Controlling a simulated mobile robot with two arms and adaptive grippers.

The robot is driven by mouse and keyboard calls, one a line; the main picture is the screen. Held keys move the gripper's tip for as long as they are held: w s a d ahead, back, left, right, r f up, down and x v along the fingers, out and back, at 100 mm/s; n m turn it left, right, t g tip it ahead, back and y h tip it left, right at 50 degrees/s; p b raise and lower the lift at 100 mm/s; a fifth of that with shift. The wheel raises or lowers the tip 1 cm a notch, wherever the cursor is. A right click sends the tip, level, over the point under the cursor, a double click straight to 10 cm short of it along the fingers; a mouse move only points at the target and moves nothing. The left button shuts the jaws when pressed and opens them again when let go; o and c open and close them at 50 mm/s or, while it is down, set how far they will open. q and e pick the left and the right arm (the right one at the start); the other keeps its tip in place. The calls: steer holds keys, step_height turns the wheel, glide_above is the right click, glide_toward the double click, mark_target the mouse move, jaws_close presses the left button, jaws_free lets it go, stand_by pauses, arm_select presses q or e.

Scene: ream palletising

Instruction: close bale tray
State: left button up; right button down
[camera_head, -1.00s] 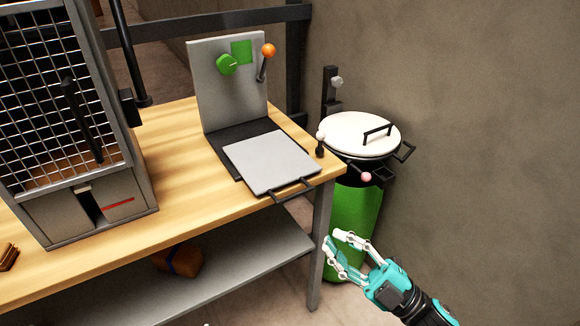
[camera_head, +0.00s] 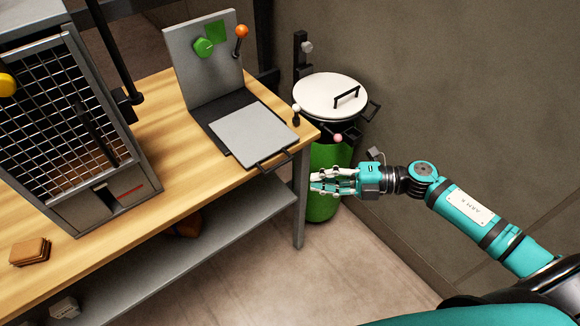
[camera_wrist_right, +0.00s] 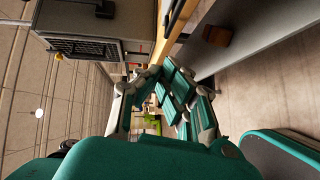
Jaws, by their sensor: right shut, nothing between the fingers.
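A flat grey tray (camera_head: 253,133) with a black bar handle (camera_head: 275,161) lies on a dark base in front of an upright grey panel (camera_head: 202,62) on the wooden table; its handle reaches over the front edge. I take it as the bale tray, but cannot be sure. My right gripper (camera_head: 314,181) is shut and empty, right of the table leg and in front of the green bin. It is apart from the handle and lower in the picture. Its fingers also show in the right wrist view (camera_wrist_right: 165,88). My left gripper is out of view.
A mesh cage (camera_head: 70,130) stands on the table's left part, beside a small brown stack (camera_head: 30,251). A green bin (camera_head: 330,155) with a white lid (camera_head: 330,95) stands right of the table. A grey shelf (camera_head: 190,245) runs below. The floor in front is clear.

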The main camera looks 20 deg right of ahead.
mark_target(256, 160)
steer(key=w+a+f, duration=0.1)
steer(key=w+a, duration=0.4)
steer(key=shift+w+a+f+p, duration=0.2)
steer(key=shift+w+a+p, duration=0.1)
steer(key=shift+p, duration=0.1)
steer(key=shift+d, duration=0.1)
steer(key=w, duration=0.1)
steer(key=w+a+b, duration=0.1)
steer(key=w, duration=0.2)
steer(key=shift+a+b, duration=0.25)
steer(key=shift+b, duration=0.1)
steer(key=shift+w+a, duration=0.1)
steer(key=shift+w, duration=0.2)
